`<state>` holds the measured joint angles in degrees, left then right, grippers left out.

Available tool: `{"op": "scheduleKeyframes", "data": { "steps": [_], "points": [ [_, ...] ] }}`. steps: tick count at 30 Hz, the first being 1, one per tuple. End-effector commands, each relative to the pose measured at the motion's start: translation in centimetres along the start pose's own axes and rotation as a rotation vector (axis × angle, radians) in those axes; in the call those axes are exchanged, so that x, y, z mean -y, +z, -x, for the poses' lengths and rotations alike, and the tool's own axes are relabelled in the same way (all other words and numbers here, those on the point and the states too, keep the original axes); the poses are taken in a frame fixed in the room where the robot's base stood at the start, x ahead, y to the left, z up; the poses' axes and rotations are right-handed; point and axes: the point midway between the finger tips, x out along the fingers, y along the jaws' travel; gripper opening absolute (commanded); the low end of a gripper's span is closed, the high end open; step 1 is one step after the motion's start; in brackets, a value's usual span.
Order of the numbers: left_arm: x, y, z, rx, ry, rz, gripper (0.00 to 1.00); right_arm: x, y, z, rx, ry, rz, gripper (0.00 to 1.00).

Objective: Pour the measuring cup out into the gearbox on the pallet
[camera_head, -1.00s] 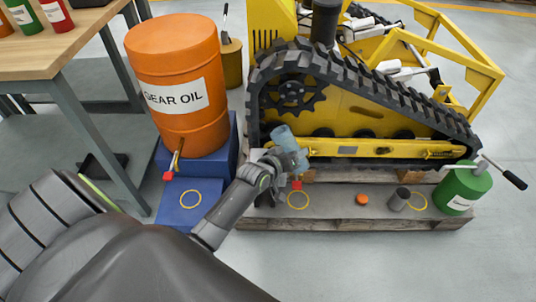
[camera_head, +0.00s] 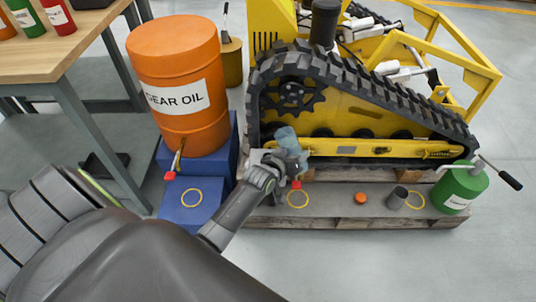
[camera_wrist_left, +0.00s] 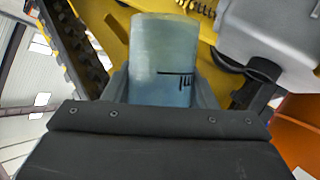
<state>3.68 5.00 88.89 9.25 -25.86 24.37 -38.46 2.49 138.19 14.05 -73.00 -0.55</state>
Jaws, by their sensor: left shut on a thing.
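The measuring cup (camera_head: 285,137) is a translucent bluish cup, tilted with its upper end to the left, above the left part of the pallet (camera_head: 335,215). My left gripper (camera_head: 291,160) is shut on it. In the left wrist view the cup (camera_wrist_left: 165,58) stands between the fingers of the gripper (camera_wrist_left: 160,92), with dark marks on its side. A grey housing (camera_wrist_left: 272,38), apparently the gearbox, shows right of the cup there; in the head view it is mostly hidden behind my gripper. I cannot tell whether liquid is leaving the cup. My right gripper is not in view.
A yellow tracked carrier (camera_head: 352,112) stands behind the pallet's front strip. An orange gear oil drum (camera_head: 178,128) stands on a blue stand (camera_head: 180,212) at left. An orange cap (camera_head: 361,198), a grey cylinder (camera_head: 397,198) and a green can (camera_head: 459,188) are at right.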

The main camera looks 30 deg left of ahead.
Motion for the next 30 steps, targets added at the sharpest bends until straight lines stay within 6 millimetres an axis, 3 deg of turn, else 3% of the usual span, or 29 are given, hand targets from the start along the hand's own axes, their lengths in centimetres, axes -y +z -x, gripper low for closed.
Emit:
{"op": "scheduleKeyframes", "data": {
  "steps": [5,9,19,30],
  "points": [
    [-0.3,-0.1,0.1,-0.005,-0.015,-0.039,0.22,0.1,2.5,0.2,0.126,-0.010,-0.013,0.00],
    [-0.6,0.0,0.1,-0.015,-0.046,-0.114,0.22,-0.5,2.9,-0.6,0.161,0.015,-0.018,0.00],
    [-0.6,0.7,-0.2,-0.039,-0.111,-0.273,0.22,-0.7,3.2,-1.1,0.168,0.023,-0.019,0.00],
    [-0.5,1.1,-0.4,-0.059,-0.167,-0.407,0.22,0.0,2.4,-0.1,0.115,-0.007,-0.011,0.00]
  ]
}}
